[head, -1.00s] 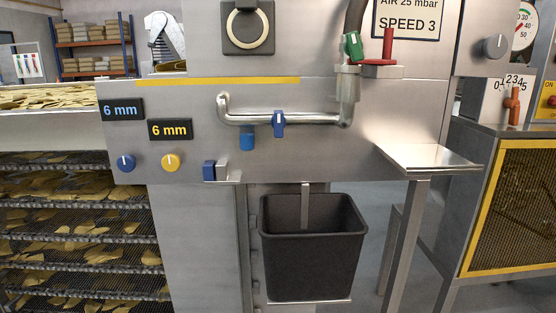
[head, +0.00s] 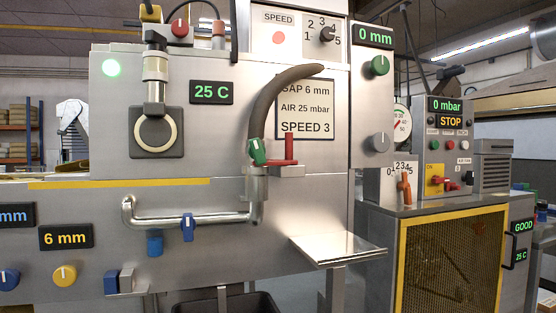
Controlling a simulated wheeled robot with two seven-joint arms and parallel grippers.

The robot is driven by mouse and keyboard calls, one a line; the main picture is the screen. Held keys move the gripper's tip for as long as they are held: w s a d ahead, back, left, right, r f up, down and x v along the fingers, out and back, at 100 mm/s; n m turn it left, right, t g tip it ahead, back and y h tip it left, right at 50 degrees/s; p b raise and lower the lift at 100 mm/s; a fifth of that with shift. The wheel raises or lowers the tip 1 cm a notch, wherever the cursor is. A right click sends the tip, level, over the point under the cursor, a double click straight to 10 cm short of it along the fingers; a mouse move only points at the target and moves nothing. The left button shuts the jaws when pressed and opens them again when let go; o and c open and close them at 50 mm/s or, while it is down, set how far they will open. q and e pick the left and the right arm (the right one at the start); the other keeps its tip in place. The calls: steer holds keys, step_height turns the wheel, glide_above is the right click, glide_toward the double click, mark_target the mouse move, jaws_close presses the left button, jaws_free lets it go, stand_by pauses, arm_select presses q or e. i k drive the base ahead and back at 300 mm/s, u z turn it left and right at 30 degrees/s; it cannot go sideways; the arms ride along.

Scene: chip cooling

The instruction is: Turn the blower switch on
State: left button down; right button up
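On the right, a grey control box (head: 450,145) stands on a metal cabinet and carries a "0 mbar" display (head: 446,106) and a "STOP" display (head: 449,122). Below them is a yellow plate (head: 432,170) marked "ON" with a red switch (head: 437,181) on it. I cannot read a blower label, and the switch's exact position is too small to tell. Small red and black knobs (head: 452,186) sit beside the plate. Neither of my grippers shows in the head view.
The yellow-framed mesh cabinet (head: 405,275) is under the control box. Left of it, an orange lever (head: 405,188) stands by a numbered scale. A metal shelf (head: 338,250) juts from the large machine (head: 215,75). A black bin (head: 228,303) is below.

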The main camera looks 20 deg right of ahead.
mark_target(468, 177)
steer(key=u, duration=0.2)
steer(key=k, duration=0.8)
steer(key=z, duration=1.65)
steer(key=i, duration=1.45)
steer(key=z, duration=0.5)
steer(key=i, duration=2.35)
steer(key=u, duration=0.35)
